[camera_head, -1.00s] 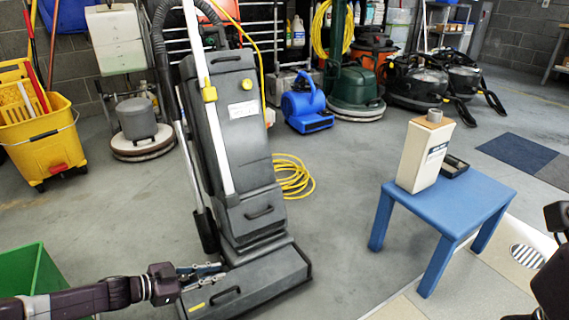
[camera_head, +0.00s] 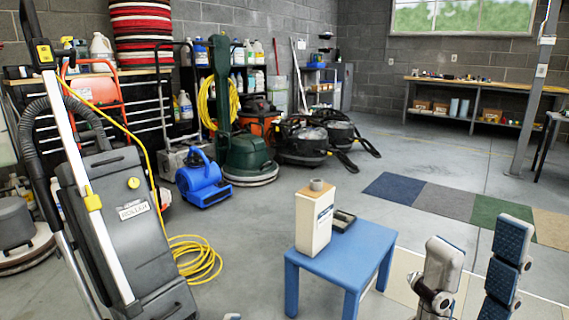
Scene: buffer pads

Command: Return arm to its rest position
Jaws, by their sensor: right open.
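My right gripper (camera_head: 479,238) is raised at the lower right, close to the camera. Its two fingers stand apart, with ridged blue pads on the right one, and I see nothing between them. It is to the right of a small blue table (camera_head: 345,268), apart from it in the picture.
A beige bottle (camera_head: 313,225) and a small dark tray (camera_head: 343,221) stand on the blue table. A grey floor machine (camera_head: 125,225) stands at left, near a yellow cable (camera_head: 198,262). A blue blower (camera_head: 202,182) is behind. Coloured floor mats (camera_head: 445,202) lie beyond the table.

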